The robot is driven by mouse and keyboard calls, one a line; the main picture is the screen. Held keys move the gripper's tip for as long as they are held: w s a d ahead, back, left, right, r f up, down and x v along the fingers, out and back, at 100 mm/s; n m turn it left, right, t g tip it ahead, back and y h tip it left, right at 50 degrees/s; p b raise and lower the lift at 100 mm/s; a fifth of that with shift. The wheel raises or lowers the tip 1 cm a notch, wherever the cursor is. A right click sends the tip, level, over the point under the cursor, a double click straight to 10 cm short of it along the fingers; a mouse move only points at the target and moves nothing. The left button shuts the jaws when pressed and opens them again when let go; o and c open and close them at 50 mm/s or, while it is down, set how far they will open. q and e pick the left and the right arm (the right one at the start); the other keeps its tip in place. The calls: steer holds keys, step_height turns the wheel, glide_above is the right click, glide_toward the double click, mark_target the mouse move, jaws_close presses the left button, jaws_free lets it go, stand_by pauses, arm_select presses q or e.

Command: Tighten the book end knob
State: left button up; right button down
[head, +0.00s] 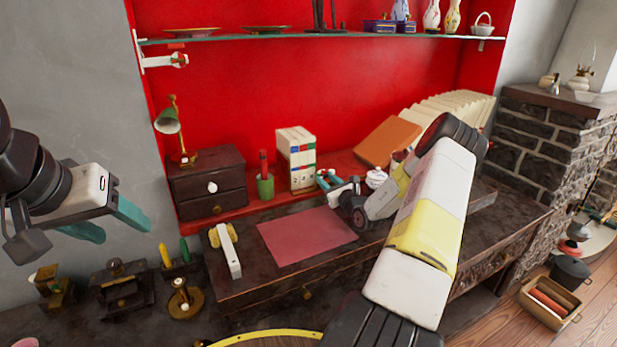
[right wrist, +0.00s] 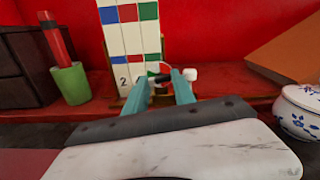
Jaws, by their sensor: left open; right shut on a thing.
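White books (head: 296,160) with red, green and blue bands stand upright on the red shelf; they also show in the right wrist view (right wrist: 131,42). My right gripper (head: 326,180) is in front of their lower right side. In the right wrist view its teal fingers (right wrist: 165,86) are shut on a small dark piece, which looks like the book end knob (right wrist: 160,78). A small white piece (right wrist: 190,74) shows beside the right fingertip. The rest of the book end is mostly hidden. My left gripper (head: 112,226) is open and empty at the far left, away from the books.
A green cup (head: 265,187) with red sticks stands left of the books, beside a dark drawer box (head: 208,184). A brown book (head: 388,141) leans at right, near a blue-and-white pot (head: 376,178). A red mat (head: 305,236) lies on the dark desk. A glass shelf (head: 350,36) runs above.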

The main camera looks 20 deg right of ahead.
steer(key=shift+m, duration=0.5)
steer(key=c, duration=1)
jaws_free()
steer(key=shift+c, duration=0.2)
steer(key=shift+s, duration=0.1)
steer(key=s, duration=0.5)
steer(key=s+d, duration=0.1)
steer(key=s, duration=0.1)
steer(key=shift+s+d, duration=0.1)
steer(key=shift+s, duration=0.25)
